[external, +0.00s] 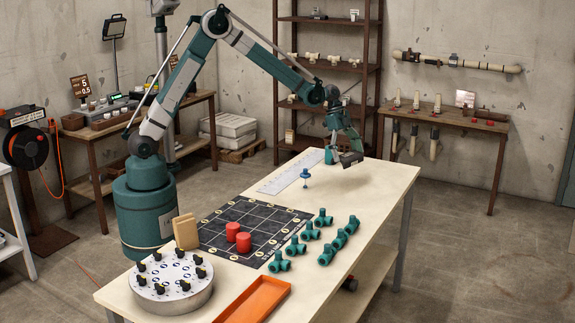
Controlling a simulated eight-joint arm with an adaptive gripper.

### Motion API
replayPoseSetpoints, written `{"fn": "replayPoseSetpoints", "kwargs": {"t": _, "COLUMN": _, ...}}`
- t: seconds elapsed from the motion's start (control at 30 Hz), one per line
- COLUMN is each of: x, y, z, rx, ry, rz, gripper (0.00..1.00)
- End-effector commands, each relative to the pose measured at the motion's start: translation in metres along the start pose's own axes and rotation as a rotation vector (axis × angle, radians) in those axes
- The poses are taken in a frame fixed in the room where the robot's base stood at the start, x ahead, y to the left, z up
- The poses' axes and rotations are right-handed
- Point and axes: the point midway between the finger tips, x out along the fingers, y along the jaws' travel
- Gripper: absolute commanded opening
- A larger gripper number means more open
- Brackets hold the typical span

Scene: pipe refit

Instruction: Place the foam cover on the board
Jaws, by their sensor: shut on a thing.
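My gripper (347,150) is over the far right part of the table, beyond the grid board. It is shut on a small dark grey piece (352,159), held just above the tabletop. The piece is too small to tell whether it is the foam cover, and the fingers are hard to make out. A dark board with a white grid (217,240) lies flat mid-table.
Several green pipe fittings (323,217) lie right of the board. A blue stemmed piece (305,176) stands near a pale flat strip (285,176). Tan blocks (186,231), a round dial plate (171,276) and an orange tray (252,301) occupy the near end. The table's (375,190) far right is clear.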

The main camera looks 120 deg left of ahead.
Motion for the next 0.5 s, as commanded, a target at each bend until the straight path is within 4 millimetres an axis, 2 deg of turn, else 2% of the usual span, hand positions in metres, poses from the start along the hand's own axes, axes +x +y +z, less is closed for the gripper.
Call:
{"fn": "replayPoseSetpoints", "kwargs": {"t": 0.03, "x": 0.002, "y": 0.017, "z": -0.007, "rx": 0.023, "ry": 0.0, "rz": 0.009, "gripper": 0.79}}
{"fn": "replayPoseSetpoints", "kwargs": {"t": 0.23, "x": 0.005, "y": 0.086, "z": -0.032, "rx": 0.122, "ry": -0.004, "rz": 0.051, "gripper": 0.79}}
{"fn": "replayPoseSetpoints", "kwargs": {"t": 0.5, "x": 0.008, "y": 0.186, "z": -0.053, "rx": 0.263, "ry": -0.005, "rz": 0.109, "gripper": 0.79}}
